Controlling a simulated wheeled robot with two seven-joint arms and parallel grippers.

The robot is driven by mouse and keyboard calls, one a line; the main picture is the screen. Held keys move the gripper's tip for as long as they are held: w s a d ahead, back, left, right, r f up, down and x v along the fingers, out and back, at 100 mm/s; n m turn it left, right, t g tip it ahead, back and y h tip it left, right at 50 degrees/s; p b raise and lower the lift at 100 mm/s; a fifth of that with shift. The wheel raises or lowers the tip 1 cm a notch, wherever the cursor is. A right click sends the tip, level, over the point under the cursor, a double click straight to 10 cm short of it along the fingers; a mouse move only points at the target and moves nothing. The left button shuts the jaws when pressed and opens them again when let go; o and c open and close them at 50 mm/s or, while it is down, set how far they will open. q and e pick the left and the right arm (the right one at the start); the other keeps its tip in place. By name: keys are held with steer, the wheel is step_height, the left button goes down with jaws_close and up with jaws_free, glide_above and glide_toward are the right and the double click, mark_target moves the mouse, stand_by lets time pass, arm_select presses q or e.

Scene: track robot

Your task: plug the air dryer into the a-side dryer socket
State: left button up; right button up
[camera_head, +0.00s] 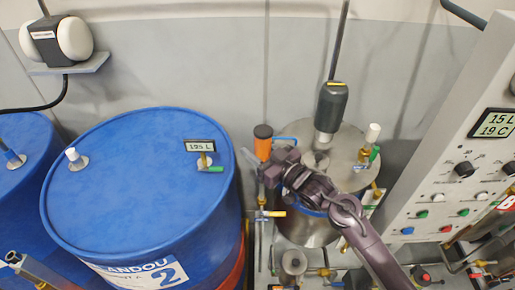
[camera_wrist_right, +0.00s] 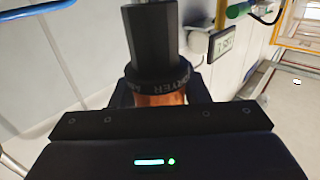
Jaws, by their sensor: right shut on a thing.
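The air dryer (camera_head: 263,141), an orange cylinder with a dark cap, stands left of the steel tank in the head view. My right gripper (camera_head: 267,163) is shut on it from the front right. In the right wrist view my gripper's jaws (camera_wrist_right: 160,98) close around the dryer's orange body, under a black ring with lettering and a black faceted part (camera_wrist_right: 152,42). The dryer's lower end is hidden by my gripper. I cannot make out the a-side dryer socket or tell whether the dryer touches it. My left gripper is not in view.
The steel tank (camera_head: 352,143) carries a dark grey cylinder (camera_head: 331,107) and valves. A blue drum (camera_head: 130,190) stands close on the left. A control panel (camera_head: 450,185) is on the right. Pipes and a yellow-handled valve (camera_head: 274,214) crowd below my gripper.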

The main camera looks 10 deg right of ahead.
steer(key=shift+f+b, duration=0.45)
steer(key=shift+f, duration=0.2)
steer(key=o, duration=1.2)
steer(key=shift+c, duration=0.2)
steer(key=shift+s+d+f, duration=0.2)
steer(key=shift+s+d, duration=0.15)
steer(key=shift+s, duration=0.05)
steer(key=b+v, duration=0.2)
steer(key=v, duration=0.4)
steer(key=shift+s+r, duration=0.2)
steer(key=shift+s, duration=0.15)
steer(key=shift+d, duration=0.2)
